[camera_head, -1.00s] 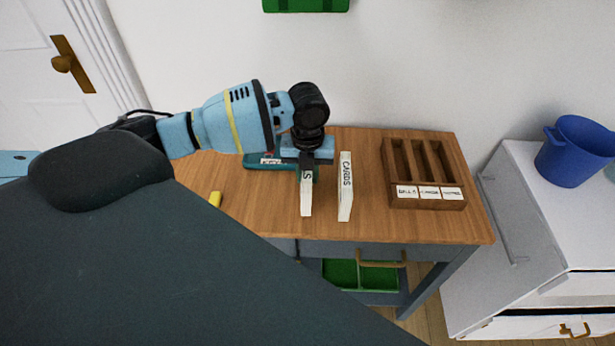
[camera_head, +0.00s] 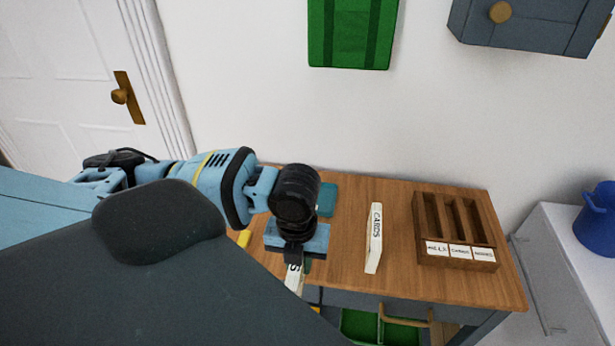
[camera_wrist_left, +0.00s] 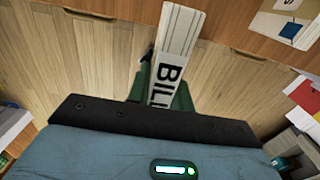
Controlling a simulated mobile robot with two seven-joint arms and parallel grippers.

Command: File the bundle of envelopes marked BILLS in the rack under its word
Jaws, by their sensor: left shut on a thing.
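My left gripper (camera_head: 296,260) is shut on the white BILLS bundle (camera_head: 293,281), near the front edge of the desk. In the left wrist view the BILLS bundle (camera_wrist_left: 178,45) sits between the fingers (camera_wrist_left: 166,88), its letters "BILL" readable and floor behind it. The wooden rack (camera_head: 456,258) stands at the right of the desk with three slots and a white label under each. The left label (camera_head: 437,248) appears to read BILLS, the middle one CARDS; the right one is blurred. My right gripper is not in view.
A teal object (camera_head: 327,199) is partly hidden behind my gripper. A yellow item (camera_head: 244,238) lies to the left. A blue pot (camera_head: 597,218) stands on the white cabinet at right.

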